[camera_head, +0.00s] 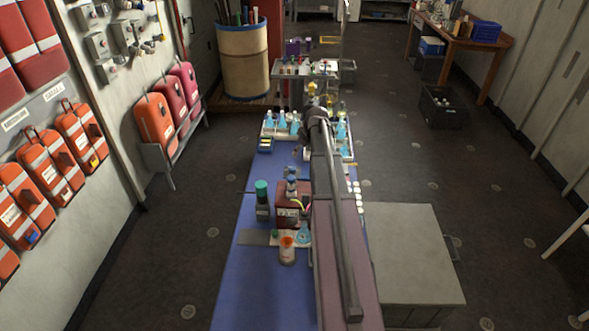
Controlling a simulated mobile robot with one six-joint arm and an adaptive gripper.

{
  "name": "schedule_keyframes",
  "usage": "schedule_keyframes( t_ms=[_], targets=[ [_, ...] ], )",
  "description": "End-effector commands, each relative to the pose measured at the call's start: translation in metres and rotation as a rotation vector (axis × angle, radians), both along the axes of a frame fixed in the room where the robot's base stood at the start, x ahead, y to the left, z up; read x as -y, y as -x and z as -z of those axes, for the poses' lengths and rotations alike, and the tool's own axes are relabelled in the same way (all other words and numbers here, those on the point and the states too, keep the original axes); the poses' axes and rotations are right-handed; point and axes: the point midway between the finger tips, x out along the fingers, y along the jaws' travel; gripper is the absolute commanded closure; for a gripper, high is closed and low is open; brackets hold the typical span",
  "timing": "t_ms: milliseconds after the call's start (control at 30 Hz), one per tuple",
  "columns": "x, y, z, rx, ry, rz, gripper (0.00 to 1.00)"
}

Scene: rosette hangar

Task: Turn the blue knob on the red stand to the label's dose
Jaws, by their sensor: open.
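The red stand (283,196) is a small box on the blue-topped table, left of my arm. A pale label with dark marks, too small to read, is on its front. A blue and grey part (291,181), which looks like the blue knob, sits upright on top of the stand. Its pointer or setting cannot be made out. My arm runs up the middle of the picture, close to the right side of the stand, and covers part of the table. I cannot make out my gripper's fingers.
A dark bottle with a green cap (262,200) stands just left of the stand. An orange and white jar (287,250) and a blue flask (303,235) stand in front. Racks of blue flasks (281,124) are farther back. A grey cabinet (415,255) is at right.

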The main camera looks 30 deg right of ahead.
Motion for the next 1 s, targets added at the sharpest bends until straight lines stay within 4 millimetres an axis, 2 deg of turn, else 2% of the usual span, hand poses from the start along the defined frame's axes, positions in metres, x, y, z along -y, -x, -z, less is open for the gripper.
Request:
schedule_keyframes(
  t_ms=[1000],
  targets=[
    [-0.005, -0.032, 0.079, 0.0, 0.0, -0.001, 0.21]
  ],
)
